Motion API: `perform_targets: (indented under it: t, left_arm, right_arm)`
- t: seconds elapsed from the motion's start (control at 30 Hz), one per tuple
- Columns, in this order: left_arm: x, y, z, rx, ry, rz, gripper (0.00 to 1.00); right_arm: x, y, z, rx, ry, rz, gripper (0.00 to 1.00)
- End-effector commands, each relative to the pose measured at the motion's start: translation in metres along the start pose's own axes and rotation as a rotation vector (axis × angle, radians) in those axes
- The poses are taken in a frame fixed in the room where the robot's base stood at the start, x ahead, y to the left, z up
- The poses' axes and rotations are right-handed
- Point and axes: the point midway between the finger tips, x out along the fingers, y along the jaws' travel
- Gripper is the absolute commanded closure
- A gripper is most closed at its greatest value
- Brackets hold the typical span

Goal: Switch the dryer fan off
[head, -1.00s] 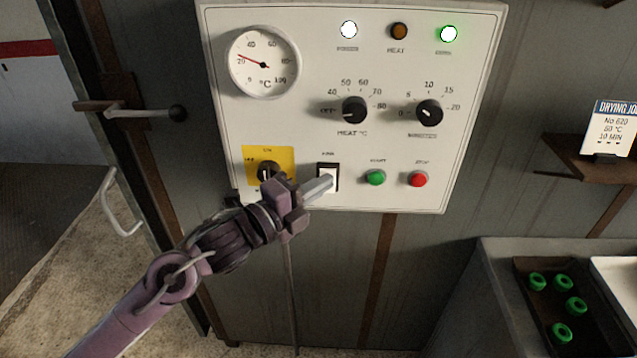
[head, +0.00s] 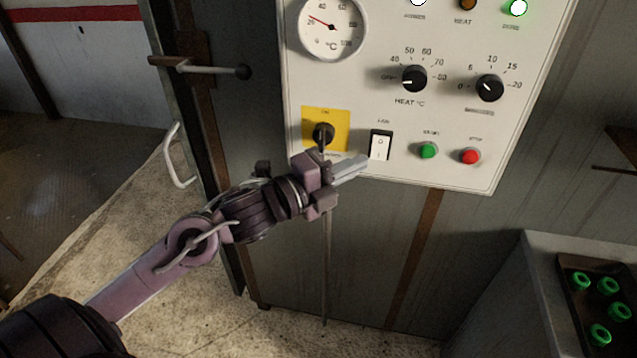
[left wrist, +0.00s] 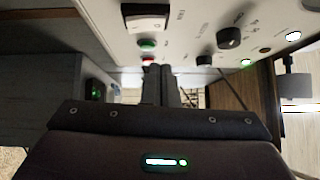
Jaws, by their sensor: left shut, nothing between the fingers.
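The fan switch (head: 380,145) is a white rocker in a black frame, low on the white control panel (head: 455,120). Its face shows an O at the top and a bar at the bottom. It also shows in the left wrist view (left wrist: 146,18). My left gripper (head: 362,168) is shut and empty, its fingertips just below and left of the rocker and apart from it in the left wrist view (left wrist: 160,75). My right gripper is not in view.
Beside the switch are a black rotary switch on a yellow plate (head: 340,118), a green button (head: 428,151) and a red button (head: 470,156). The heat knob (head: 414,78) and timer knob (head: 489,88) are above. A door handle (head: 215,68) sticks out left.

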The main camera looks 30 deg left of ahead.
Motion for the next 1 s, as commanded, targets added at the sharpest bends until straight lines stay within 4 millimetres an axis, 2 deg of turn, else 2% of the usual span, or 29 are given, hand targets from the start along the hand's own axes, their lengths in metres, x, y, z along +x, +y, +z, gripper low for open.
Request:
perform_targets:
  t: [0.1, 0.2, 0.33, 0.5, 0.6, 1.0]
  left_arm:
    - [-0.015, 0.002, -0.002, 0.002, 0.003, 0.003, 1.00]
    - [-0.030, -0.001, -0.001, 0.000, 0.001, 0.002, 1.00]
    - [-0.046, -0.004, -0.001, 0.000, 0.002, 0.001, 1.00]
    - [-0.060, -0.007, 0.000, 0.000, 0.001, -0.001, 1.00]
    - [-0.064, -0.009, -0.001, 0.000, 0.002, 0.000, 1.00]
    - [-0.065, -0.010, -0.001, 0.001, 0.003, 0.000, 1.00]
  right_arm:
    - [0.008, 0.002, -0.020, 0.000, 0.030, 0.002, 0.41]
    - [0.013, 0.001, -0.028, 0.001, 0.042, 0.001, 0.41]
    - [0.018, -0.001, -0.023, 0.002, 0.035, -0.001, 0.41]
    - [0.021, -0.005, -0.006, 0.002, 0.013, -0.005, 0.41]
    - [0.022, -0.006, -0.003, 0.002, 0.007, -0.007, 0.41]
    - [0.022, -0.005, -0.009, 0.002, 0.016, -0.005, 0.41]
